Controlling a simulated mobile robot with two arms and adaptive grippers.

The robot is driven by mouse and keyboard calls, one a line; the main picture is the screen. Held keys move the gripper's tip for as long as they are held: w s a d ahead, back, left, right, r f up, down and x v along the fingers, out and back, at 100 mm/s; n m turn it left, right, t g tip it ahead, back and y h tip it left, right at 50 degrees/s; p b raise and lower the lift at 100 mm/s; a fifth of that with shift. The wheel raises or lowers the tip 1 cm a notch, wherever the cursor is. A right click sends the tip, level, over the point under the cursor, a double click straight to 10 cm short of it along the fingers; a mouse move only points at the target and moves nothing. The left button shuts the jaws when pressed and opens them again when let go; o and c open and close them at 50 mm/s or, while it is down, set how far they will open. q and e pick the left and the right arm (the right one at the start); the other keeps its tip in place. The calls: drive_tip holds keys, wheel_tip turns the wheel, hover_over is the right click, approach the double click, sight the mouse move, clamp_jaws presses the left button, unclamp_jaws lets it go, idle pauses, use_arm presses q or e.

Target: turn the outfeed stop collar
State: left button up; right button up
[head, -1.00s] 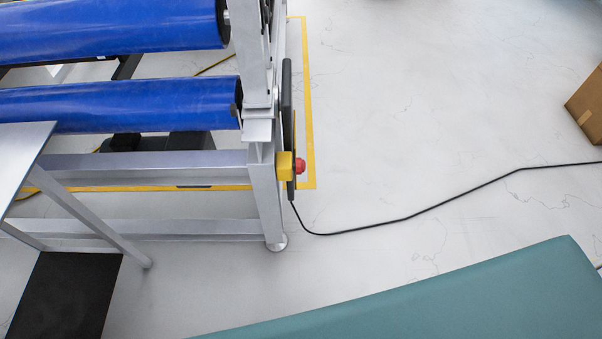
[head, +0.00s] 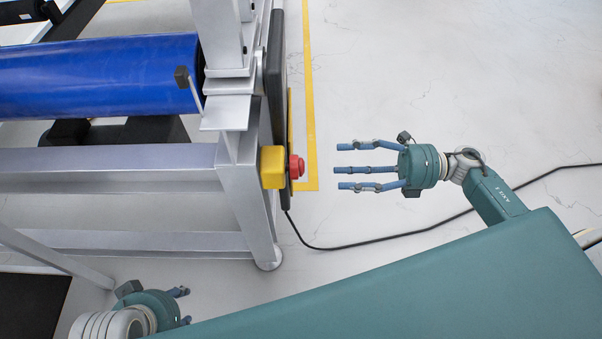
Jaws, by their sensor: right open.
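The red stop button (head: 297,167) sticks out to the right from a yellow box (head: 273,167) on the machine's end post. Its collar is too small to make out clearly. My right gripper (head: 339,167) is to the right of the button, level with it and apart from it. Its blue fingers are spread, point left at the button, and hold nothing. My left gripper (head: 182,305) is low at the left, below the frame's lower rail. Its fingertips show, but part of it is hidden behind my teal body.
A blue roller (head: 100,80) lies across the grey metal frame (head: 110,165). A dark upright panel (head: 276,90) stands along the machine's end. A black cable (head: 400,235) runs over the floor to the right. The floor right of the yellow line (head: 310,100) is mostly clear.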

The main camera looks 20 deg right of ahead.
sight(301, 168)
drive_tip(key=x, duration=1)
drive_tip(key=shift+w+a, duration=0.15)
drive_tip(key=shift+a, duration=0.05)
drive_tip(key=shift+c, duration=0.3)
drive_tip(key=c, duration=1.1)
